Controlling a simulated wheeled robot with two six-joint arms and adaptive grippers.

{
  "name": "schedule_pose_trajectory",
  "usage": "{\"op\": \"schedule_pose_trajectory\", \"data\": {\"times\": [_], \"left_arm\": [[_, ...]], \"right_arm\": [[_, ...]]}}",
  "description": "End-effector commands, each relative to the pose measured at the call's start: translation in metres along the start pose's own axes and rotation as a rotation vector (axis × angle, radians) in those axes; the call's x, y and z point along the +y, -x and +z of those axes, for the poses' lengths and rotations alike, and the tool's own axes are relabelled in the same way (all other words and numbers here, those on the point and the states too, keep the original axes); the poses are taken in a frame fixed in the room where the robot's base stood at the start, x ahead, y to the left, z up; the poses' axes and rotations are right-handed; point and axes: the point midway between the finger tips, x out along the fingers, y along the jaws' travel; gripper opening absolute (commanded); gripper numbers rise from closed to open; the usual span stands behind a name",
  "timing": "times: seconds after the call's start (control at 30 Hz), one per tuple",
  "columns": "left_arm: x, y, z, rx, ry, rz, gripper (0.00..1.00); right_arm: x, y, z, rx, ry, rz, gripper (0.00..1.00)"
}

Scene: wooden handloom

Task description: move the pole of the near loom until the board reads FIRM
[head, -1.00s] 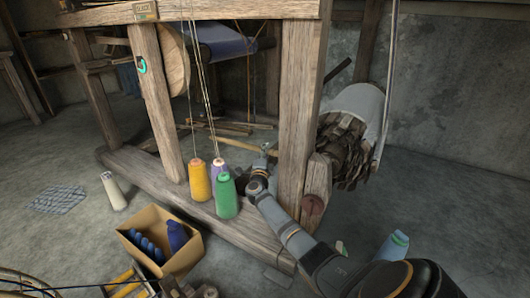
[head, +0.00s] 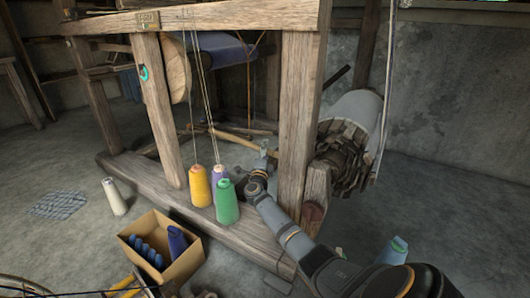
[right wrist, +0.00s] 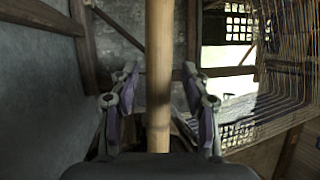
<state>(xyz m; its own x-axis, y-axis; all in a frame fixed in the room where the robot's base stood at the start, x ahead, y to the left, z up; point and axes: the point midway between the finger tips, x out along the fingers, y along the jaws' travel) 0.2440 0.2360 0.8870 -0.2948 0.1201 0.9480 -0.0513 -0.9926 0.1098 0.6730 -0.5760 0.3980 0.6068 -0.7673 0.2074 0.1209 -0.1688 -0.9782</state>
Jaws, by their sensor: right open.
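The near loom (head: 295,120) is a heavy wooden frame. Its pale bamboo pole (head: 232,141) shows low behind the front post in the head view. In the right wrist view the pole (right wrist: 158,70) stands upright in the picture, between the two fingers of my right gripper (right wrist: 160,105). The fingers are spread with a gap on both sides of it. In the head view my right gripper (head: 262,152) is at the pole's near end. My left gripper is out of view.
Yellow (head: 199,187), purple (head: 218,174) and green (head: 227,203) thread cones stand on the base beam beside my right arm. A cardboard box (head: 185,262) of blue spools and a white cone (head: 114,197) are on the floor. A slatted roller (head: 355,115) is at right.

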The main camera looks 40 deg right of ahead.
Motion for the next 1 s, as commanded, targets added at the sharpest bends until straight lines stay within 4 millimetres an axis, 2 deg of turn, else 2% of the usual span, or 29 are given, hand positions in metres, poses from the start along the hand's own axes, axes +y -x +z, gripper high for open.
{"op": "schedule_pose_trajectory", "data": {"times": [0.17, 0.4, 0.6, 0.73, 1.0], "left_arm": [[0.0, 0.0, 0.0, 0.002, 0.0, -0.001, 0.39], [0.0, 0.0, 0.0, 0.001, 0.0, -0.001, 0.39], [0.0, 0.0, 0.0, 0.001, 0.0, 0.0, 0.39], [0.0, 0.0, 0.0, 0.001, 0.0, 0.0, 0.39], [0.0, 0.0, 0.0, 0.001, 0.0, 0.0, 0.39]], "right_arm": [[0.002, 0.017, 0.001, -0.002, 0.0, 0.0, 0.47], [0.002, 0.075, 0.001, -0.003, -0.002, 0.003, 0.47], [0.001, 0.11, 0.001, -0.001, -0.001, 0.001, 0.47], [0.0, 0.119, 0.0, -0.001, 0.0, 0.001, 0.47], [0.0, 0.12, 0.0, 0.0, 0.0, 0.0, 0.47]]}}
